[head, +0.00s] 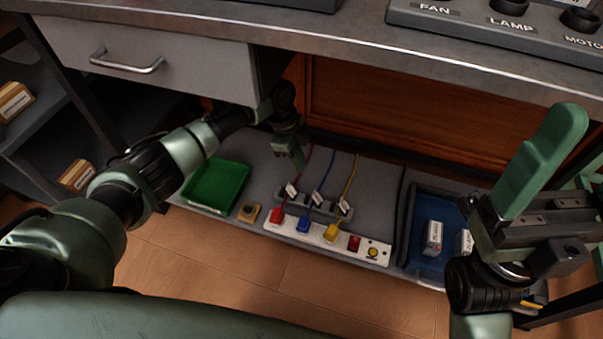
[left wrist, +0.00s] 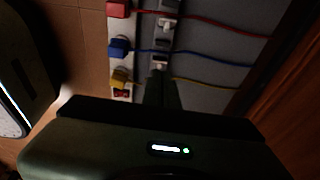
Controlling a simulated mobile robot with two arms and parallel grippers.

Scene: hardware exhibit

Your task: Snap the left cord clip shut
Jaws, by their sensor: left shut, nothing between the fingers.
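A grey row of cord clips lies behind the white power strip (head: 330,238). The left cord clip (head: 285,197) is at the red cord (head: 302,168), partly hidden by a white tag; I cannot tell whether it is open or shut. In the left wrist view the red cord (left wrist: 215,22) runs right from a red plug. My left gripper (head: 297,163) is shut and empty, above and behind the clips in the head view. Its fingertips (left wrist: 161,76) show near the yellow cord's clip in the wrist view. My right gripper (head: 545,165) is open and empty at right, away from the clips.
A blue cord (head: 325,175) and a yellow cord (head: 351,175) run beside the red one. A green tray (head: 216,186) and a small tan block (head: 249,212) stand left. A blue tray (head: 424,205) with white boxes stands right. The desk edge and drawer (head: 190,62) overhang above.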

